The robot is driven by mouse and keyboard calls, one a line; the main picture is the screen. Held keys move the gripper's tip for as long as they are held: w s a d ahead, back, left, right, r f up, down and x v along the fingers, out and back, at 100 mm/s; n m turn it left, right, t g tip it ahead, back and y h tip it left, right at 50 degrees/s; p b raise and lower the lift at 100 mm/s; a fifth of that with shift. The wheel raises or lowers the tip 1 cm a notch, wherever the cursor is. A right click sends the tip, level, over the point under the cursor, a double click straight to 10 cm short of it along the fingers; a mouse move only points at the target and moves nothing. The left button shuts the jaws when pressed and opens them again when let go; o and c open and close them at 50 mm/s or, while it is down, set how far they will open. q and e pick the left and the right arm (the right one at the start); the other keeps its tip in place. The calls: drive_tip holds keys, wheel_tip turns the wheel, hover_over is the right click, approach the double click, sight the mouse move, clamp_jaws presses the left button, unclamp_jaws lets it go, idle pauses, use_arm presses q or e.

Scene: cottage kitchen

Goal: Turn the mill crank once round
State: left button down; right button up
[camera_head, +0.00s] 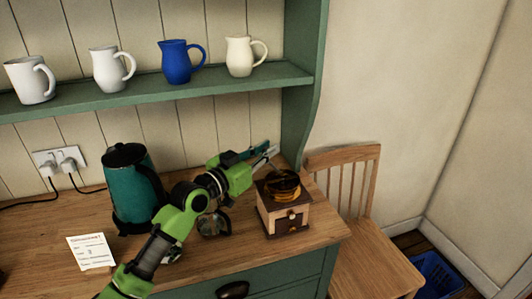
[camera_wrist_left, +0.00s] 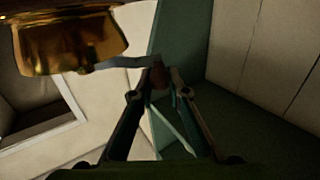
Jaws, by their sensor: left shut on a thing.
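The coffee mill (camera_head: 284,213) stands on the wooden counter near its right end, a pale wooden box with a drawer and a brass bowl on top. The brass bowl (camera_wrist_left: 70,42) fills the upper left of the left wrist view. The metal crank arm (camera_wrist_left: 125,62) runs from it to a brown knob (camera_wrist_left: 158,76). My left gripper (camera_head: 266,157) is behind and left of the bowl and shut on the crank knob, whose ends its fingers (camera_wrist_left: 160,84) partly hide. In the head view the crank is hard to make out. My right gripper is not in view.
A glass pot (camera_head: 213,224) stands under my left arm, left of the mill. A teal kettle (camera_head: 134,185) and a paper note (camera_head: 91,252) are farther left. A green shelf (camera_head: 150,92) with several jugs is above. A wooden chair (camera_head: 372,262) stands right of the counter.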

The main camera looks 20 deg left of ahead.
use_arm(q)
drive_tip(key=c, duration=1.9)
unclamp_jaws()
wheel_tip(320, 180, up, 10)
